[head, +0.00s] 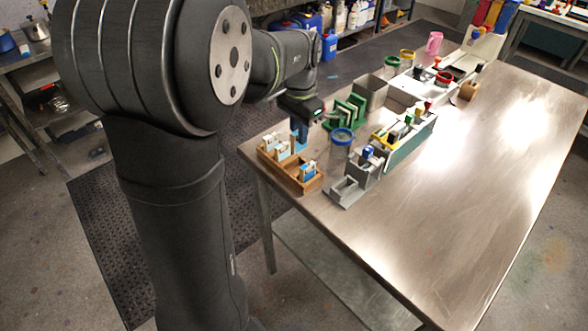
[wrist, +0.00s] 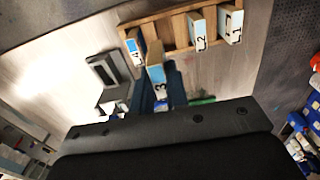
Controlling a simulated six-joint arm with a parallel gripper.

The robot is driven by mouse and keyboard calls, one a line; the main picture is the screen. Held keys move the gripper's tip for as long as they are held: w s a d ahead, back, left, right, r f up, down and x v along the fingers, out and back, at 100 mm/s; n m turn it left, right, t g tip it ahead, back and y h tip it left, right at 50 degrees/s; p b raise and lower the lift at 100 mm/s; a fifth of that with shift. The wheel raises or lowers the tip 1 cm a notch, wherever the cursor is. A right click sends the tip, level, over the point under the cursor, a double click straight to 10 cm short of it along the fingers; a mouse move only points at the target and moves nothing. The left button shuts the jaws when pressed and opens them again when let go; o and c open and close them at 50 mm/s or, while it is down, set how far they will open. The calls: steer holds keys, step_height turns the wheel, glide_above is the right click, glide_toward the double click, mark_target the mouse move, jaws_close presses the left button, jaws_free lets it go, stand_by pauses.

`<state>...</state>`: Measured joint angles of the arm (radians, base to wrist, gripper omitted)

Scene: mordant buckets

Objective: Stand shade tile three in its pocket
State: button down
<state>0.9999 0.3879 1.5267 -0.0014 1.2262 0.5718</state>
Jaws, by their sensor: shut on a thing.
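Shade tile three (wrist: 156,76), pale with a blue part and a black 3, is held between the blue fingers of my gripper (wrist: 161,88). In the head view my gripper (head: 299,130) points down just above the wooden rack (head: 299,184). The wooden rack also shows at the top of the wrist view (wrist: 165,16). Tile four (wrist: 134,48) stands at its left end, and tile two (wrist: 197,32) and tile one (wrist: 230,24) at its right. An empty gap lies between tiles four and two. Tile three's far end is near this gap; I cannot tell whether it touches the rack.
A grey holder (head: 346,192) stands right of the rack, near the table edge. A jar with a blue rim (head: 342,138) and a green rack (head: 350,110) stand close behind. The table's right side (head: 480,190) is clear.

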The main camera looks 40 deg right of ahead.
steer(key=shift+w+a+f, duration=0.1)
steer(key=shift+w+a, duration=0.05)
steer(key=shift+w, duration=0.3)
steer(key=shift+w+f, duration=0.1)
steer(key=shift+f, duration=3.85)
steer(key=c, duration=1.4)
jaws_free()
steer(key=shift+f, duration=0.15)
step_height(320, 180, up, 12)
